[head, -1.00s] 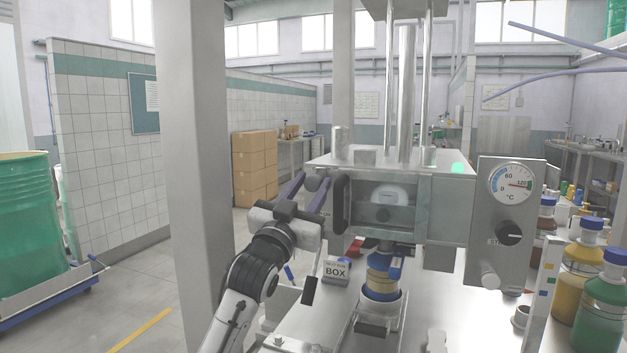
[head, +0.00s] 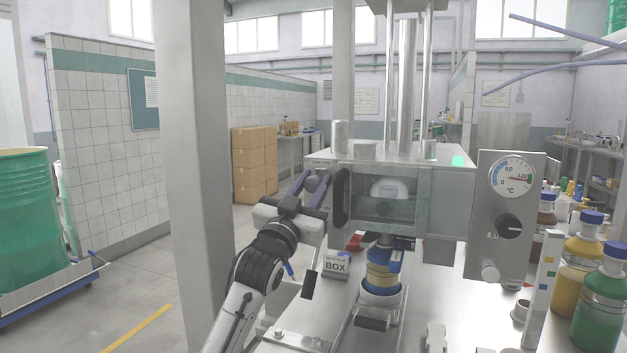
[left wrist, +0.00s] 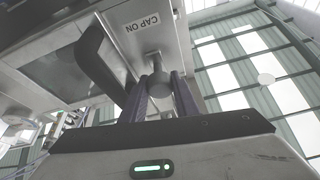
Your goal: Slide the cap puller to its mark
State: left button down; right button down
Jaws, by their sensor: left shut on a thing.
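The cap puller is a grey cylindrical knob on a short rod at the left side of the steel filling head (head: 455,200). My left gripper (head: 311,188) is shut on the cap puller's knob (left wrist: 159,84), with a dark finger on either side of it in the left wrist view. A "CAP ON" label (left wrist: 154,20) shows on the housing beside the rod; a small, hard-to-read label (head: 320,162) shows above the knob in the head view. A white rounded part (head: 388,188) sits behind the filling head's window. My right gripper is not in view.
A dark handle (head: 341,197) stands close right of my left gripper. A dial panel (head: 507,215) and bottles (head: 600,300) stand right. A grey post (head: 195,150) rises left.

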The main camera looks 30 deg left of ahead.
pick_arm(q)
notch_tip(320, 180, down, 3)
jog(key=shift+f+b, duration=0.1)
jog(key=shift+b, duration=0.25)
jog(key=c, duration=1.7)
grip_release()
jog(key=shift+o, duration=0.2)
jog(key=b+v, duration=0.1)
jog(key=v, duration=0.9)
jog(key=shift+s, duration=0.15)
jog(key=shift+f, duration=0.1)
